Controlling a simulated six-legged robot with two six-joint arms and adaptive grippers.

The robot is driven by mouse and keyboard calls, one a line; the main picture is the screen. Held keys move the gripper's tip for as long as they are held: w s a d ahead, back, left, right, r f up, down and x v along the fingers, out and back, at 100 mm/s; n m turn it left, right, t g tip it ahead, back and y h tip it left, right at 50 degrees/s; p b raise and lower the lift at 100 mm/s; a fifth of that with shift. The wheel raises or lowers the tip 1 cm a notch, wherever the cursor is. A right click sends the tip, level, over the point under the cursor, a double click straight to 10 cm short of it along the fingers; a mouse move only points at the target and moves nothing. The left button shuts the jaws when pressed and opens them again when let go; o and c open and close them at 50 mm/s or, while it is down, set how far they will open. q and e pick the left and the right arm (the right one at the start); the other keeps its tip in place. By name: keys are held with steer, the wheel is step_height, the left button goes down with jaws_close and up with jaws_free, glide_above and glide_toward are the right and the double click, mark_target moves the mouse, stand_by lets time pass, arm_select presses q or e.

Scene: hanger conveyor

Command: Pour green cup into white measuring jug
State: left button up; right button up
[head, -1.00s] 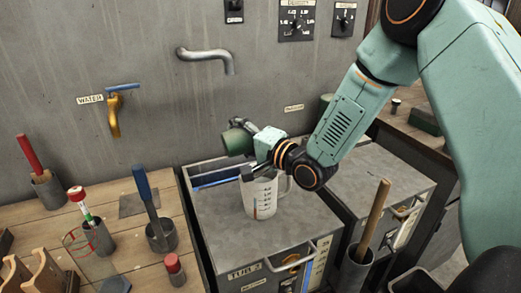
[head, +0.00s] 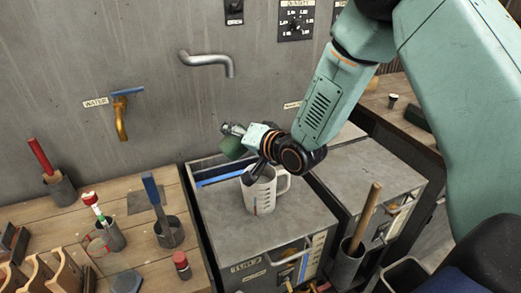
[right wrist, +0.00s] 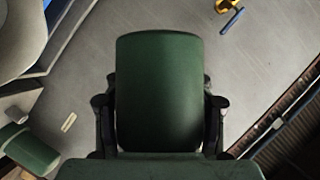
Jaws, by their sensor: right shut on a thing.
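My right gripper (head: 243,143) is shut on the green cup (head: 233,148) and holds it tilted on its side, above and slightly left of the jug's mouth. In the right wrist view the green cup (right wrist: 160,90) sits between the two dark fingers. The white measuring jug (head: 262,192) stands upright on the grey metal cabinet top, its handle to the right. The gripper partly covers the jug's rim in the head view. I cannot see what is in the cup or any stream from it. My left gripper is not in view.
The wall has a grey spout (head: 207,60) and a yellow water tap (head: 121,118). Left, a wooden bench (head: 145,232) carries several holders with coloured sticks. A dark pot with a wooden handle (head: 364,215) stands in front right. The cabinet top (head: 225,232) before the jug is clear.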

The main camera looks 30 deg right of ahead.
steer(key=shift+a+r+n+h+p, duration=0.1)
steer(key=shift+r+n+h+p, duration=0.2)
steer(key=shift+n+h+p, duration=0.3)
steer(key=shift+f+n+g, duration=0.1)
steer(key=shift+n+g, duration=0.2)
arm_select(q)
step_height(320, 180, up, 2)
arm_select(e)
steer(key=shift+f, duration=0.1)
steer(key=n+h, duration=0.1)
steer(key=n+p, duration=0.1)
steer(key=n+g+h+p, duration=0.1)
steer(key=shift+s+d+f+h, duration=0.1)
steer(key=shift+d+f+h, duration=0.2)
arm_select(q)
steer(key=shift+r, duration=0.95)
arm_select(e)
steer(key=shift+d+f, duration=0.1)
steer(key=shift+d, duration=0.05)
steer(key=shift+d+f, duration=0.1)
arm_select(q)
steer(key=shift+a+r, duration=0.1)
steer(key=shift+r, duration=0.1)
arm_select(e)
steer(key=shift+f+n+h, duration=0.15)
steer(key=shift+n+h, duration=0.55)
